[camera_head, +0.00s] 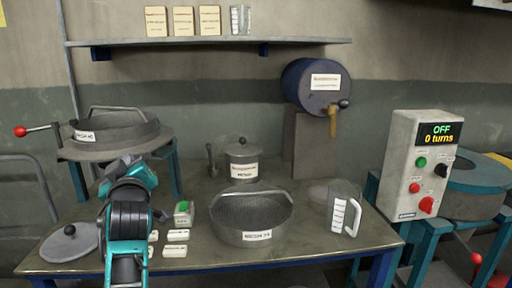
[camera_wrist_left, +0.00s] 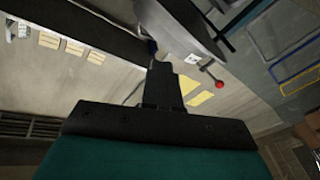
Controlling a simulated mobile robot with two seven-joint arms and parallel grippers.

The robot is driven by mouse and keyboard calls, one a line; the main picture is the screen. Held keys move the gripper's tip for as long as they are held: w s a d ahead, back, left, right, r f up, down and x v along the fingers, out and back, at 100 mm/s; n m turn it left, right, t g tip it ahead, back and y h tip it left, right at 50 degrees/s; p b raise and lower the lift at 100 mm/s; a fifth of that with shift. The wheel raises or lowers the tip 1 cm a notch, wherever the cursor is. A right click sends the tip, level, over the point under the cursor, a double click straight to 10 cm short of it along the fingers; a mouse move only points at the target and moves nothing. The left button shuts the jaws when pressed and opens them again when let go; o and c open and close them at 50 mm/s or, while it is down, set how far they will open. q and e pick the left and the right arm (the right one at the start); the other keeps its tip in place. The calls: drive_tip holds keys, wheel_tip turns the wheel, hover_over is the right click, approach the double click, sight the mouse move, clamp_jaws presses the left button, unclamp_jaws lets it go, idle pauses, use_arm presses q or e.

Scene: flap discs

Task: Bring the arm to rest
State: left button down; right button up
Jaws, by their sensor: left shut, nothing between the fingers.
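My left arm (camera_head: 128,222) rises from the front edge at the left of the table, teal and black. Its gripper shows in the left wrist view (camera_wrist_left: 162,72), with the fingers together and nothing between them. In the head view the arm's own links hide the fingertips. The gripper points toward the grey round vessel with a red-knobbed lever (camera_head: 105,136), which also shows in the left wrist view (camera_wrist_left: 185,30). I cannot tell the exact gap between them. My right gripper is in neither view.
The table (camera_head: 310,258) holds a mesh sieve (camera_head: 252,218), a lidded pot (camera_head: 242,165), a clear jug (camera_head: 343,210), white blocks (camera_head: 176,250) and a round lid (camera_head: 70,243). A control box (camera_head: 418,165) reading OFF stands right. A shelf (camera_head: 210,42) and blue drum (camera_head: 312,85) are behind.

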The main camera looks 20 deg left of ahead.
use_arm(q)
drive_tip(key=s+d+f+m+h+p, duration=0.1)
drive_tip(key=d+f+m+h, duration=0.5)
drive_tip(key=f, duration=0.4)
drive_tip(key=s+d+f+m+h+p, duration=0.1)
drive_tip(key=d+f+m+h, duration=0.2)
drive_tip(key=d+f+m, duration=0.45)
drive_tip(key=s+d+f+m+g+h, duration=0.1)
drive_tip(key=s+d+f+h, duration=0.2)
drive_tip(key=s+d+f, duration=0.3)
drive_tip(key=s+d+f+m+g+h+p, duration=0.1)
drive_tip(key=s+d+f+m+g+h, duration=0.1)
drive_tip(key=s+d+f, duration=0.4)
drive_tip(key=s+f, duration=0.3)
drive_tip(key=f, duration=0.2)
drive_tip(key=shift+s+d+f+h, duration=0.2)
drive_tip(key=shift+d+f+h, duration=0.1)
drive_tip(key=shift+f+h, duration=0.1)
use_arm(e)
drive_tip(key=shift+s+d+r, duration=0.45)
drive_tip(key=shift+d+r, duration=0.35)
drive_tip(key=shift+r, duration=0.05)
